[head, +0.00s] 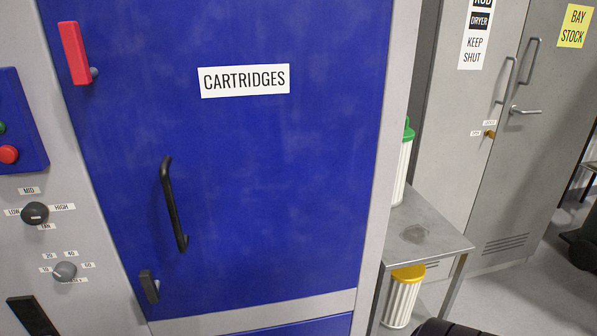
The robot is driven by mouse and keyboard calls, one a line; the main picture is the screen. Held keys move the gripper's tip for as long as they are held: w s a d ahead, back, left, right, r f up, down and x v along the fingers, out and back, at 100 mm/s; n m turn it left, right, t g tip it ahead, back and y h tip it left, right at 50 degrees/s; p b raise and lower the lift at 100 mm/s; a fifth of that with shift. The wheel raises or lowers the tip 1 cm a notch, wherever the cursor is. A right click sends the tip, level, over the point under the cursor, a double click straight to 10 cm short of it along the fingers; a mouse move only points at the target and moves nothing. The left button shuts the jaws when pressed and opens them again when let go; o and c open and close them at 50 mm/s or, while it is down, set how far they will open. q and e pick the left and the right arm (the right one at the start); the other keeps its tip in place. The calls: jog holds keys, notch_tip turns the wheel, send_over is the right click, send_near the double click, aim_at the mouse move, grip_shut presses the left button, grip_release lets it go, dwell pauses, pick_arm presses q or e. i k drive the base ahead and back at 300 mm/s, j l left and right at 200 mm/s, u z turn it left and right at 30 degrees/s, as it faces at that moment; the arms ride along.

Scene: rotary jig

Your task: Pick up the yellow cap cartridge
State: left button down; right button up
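The yellow cap cartridge (403,296) is a white ribbed cylinder with a yellow top. It stands upright on the lower level of a small grey metal side table (440,225), right of the blue cabinet. The cabinet's edge is close on its left, and its base is near the bottom of the picture. Neither of my grippers shows in the head view.
A green cap cartridge (402,165) stands on the table's top, partly hidden by the cabinet frame. The blue door (270,190) labelled "CARTRIDGES" is shut and has a black handle (174,204). Grey lockers (545,120) stand behind. Floor (520,295) is open at right.

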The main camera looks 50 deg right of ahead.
aim_at(404, 285)
jog(key=z, duration=2.4)
